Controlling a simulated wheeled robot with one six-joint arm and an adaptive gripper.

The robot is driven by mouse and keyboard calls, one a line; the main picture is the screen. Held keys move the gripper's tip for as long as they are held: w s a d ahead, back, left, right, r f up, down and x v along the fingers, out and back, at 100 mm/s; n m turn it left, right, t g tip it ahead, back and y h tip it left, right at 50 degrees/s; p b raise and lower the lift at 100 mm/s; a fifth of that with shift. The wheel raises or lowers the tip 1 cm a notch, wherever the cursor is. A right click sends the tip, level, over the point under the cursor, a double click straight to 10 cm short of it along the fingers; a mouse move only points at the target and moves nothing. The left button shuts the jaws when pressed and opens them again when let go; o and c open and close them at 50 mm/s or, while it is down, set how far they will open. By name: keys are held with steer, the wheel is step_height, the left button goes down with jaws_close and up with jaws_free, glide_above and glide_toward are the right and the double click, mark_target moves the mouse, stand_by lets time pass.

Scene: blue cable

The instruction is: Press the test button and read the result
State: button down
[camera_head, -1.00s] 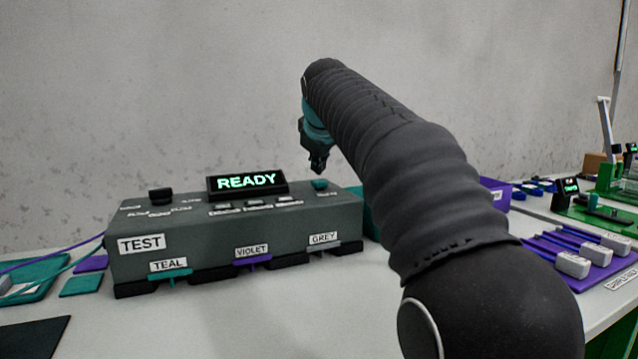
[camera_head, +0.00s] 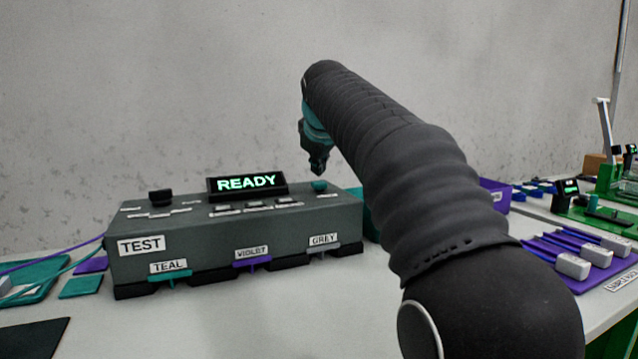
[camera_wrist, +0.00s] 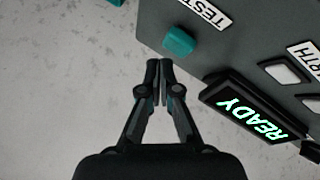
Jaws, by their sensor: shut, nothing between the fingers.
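The grey tester box (camera_head: 200,255) stands on the table, labelled TEST, with TEAL, VIOLET and GREY slots along its front. Its display (camera_head: 247,184) reads READY in green. The teal button (camera_head: 319,185) is at the right end of the box's top. My gripper (camera_head: 318,172) is shut and empty, just above the teal button in the head view. In the wrist view, the teal button (camera_wrist: 179,41) lies beyond and a little right of my fingertips (camera_wrist: 159,64), next to a label starting TEST. The fingertips look apart from the button. The display (camera_wrist: 250,112) also shows there.
A black knob (camera_head: 160,196) stands on the left of the box top. Purple and teal cables (camera_head: 50,262) run to its left side. At right, a purple mat (camera_head: 560,262) holds blue cables with grey connectors. A grey wall stands behind the box.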

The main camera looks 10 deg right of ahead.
mark_target(319, 183)
steer(key=shift+f, duration=0.1)
steer(key=shift+f, duration=0.35)
steer(key=shift+f+b, duration=0.55)
stand_by(0.8)
stand_by(0.4)
steer(key=shift+r+p, duration=0.95)
steer(key=shift+p, duration=0.1)
steer(key=shift+r, duration=0.1)
step_height(319, 183, up, 5)
steer(key=p, duration=0.5)
